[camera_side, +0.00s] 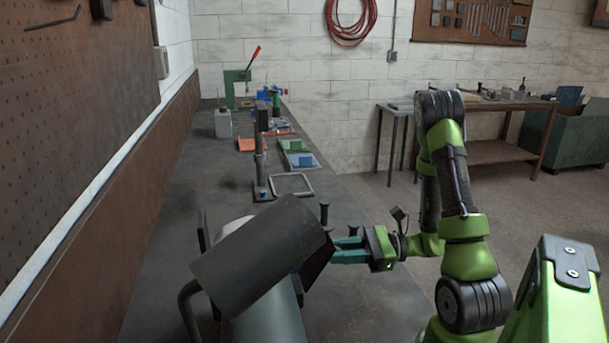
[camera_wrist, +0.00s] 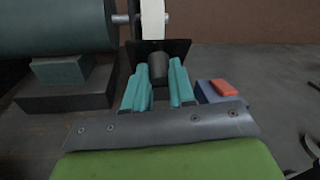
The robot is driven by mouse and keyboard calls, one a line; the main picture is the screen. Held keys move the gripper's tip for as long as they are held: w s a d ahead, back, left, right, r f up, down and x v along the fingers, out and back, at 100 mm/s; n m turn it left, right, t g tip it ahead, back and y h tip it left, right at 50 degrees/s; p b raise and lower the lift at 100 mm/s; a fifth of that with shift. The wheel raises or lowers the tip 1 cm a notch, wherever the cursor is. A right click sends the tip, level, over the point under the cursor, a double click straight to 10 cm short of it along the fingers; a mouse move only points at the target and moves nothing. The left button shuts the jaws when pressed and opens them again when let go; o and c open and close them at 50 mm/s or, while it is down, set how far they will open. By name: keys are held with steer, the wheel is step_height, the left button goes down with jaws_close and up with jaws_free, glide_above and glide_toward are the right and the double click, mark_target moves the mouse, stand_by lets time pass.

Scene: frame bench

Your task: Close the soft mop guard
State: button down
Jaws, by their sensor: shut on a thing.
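My gripper (camera_side: 345,250) has teal fingers and reaches from the right to the edge of a dark plate (camera_side: 318,262) at the bench machine. In the wrist view the fingers (camera_wrist: 159,76) are shut on a dark knob (camera_wrist: 156,64) in front of the dark guard plate (camera_wrist: 182,48). The pale soft mop wheel (camera_wrist: 153,20) stands upright just behind that plate, its lower part hidden. In the side view a large dark grey curved hood (camera_side: 255,252) sits tilted in the foreground and seems to hide the wheel. I cannot tell how far the guard is swung.
A teal motor body (camera_wrist: 55,28) on a dark base lies left of the wheel. A blue block with a red top (camera_wrist: 222,88) sits right of my fingers. Several tools and trays (camera_side: 298,150) line the bench (camera_side: 215,185) farther back. The floor at right is open.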

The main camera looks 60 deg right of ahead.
mark_target(331, 243)
steer(key=shift+w+a+r, duration=0.1)
steer(key=shift+w+r, duration=0.05)
steer(key=shift+r, duration=0.1)
steer(key=shift+w+a+r, duration=0.75)
steer(key=shift+a+r, duration=0.05)
steer(key=shift+r, duration=0.2)
steer(key=shift+w+a+r, duration=0.65)
steer(key=shift+w+a, duration=0.1)
steer(key=shift+w, duration=0.2)
steer(key=c, duration=0.9)
jaws_free()
steer(key=shift+c, duration=0.2)
steer(key=shift+f, duration=0.1)
steer(key=v, duration=1.7)
steer(key=shift+f, duration=0.1)
